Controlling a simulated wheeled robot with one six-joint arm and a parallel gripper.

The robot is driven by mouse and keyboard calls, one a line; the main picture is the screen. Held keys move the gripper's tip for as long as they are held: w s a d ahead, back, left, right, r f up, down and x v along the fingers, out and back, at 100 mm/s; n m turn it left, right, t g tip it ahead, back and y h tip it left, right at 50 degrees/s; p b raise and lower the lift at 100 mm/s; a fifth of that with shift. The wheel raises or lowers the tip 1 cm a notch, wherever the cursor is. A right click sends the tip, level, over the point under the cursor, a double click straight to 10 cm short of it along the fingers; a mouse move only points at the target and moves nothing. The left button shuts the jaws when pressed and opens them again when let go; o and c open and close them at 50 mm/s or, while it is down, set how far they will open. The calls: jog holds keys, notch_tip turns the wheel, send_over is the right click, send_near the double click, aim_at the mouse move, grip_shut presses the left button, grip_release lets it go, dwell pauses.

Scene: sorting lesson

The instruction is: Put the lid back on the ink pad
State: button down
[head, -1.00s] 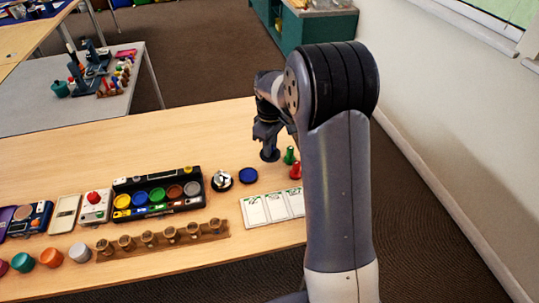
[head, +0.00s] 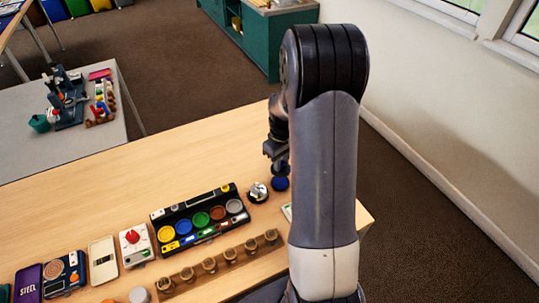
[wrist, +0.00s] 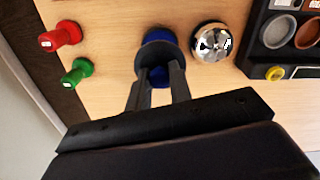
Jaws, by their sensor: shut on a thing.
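The round blue ink pad (head: 281,184) stands on the wooden table, right of the silver bell. In the wrist view, its blue edge (wrist: 157,34) shows just beyond the lid. My gripper (wrist: 156,72) is shut on the lid, a dark grey disc (wrist: 154,51). The lid is over the pad and covers much of it in the wrist view. I cannot tell whether they touch. A patch of blue shows between the fingers; I cannot tell what it belongs to. In the head view, my arm partly hides the gripper (head: 278,165).
The silver bell (wrist: 212,43) is close beside the pad. A red peg (wrist: 60,38) and a green peg (wrist: 78,72) stand on the other side. A black paint tray (head: 190,219) and a wooden stamp rack (head: 222,257) are further left. The table behind is clear.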

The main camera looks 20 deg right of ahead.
aim_at(280, 182)
jog(key=shift+f+b, duration=2.35)
jog(key=shift+f, duration=0.9)
jog(key=shift+f, duration=0.15)
jog(key=c, duration=1.2)
grip_release()
jog(key=shift+o, duration=0.5)
jog(key=o, duration=0.4)
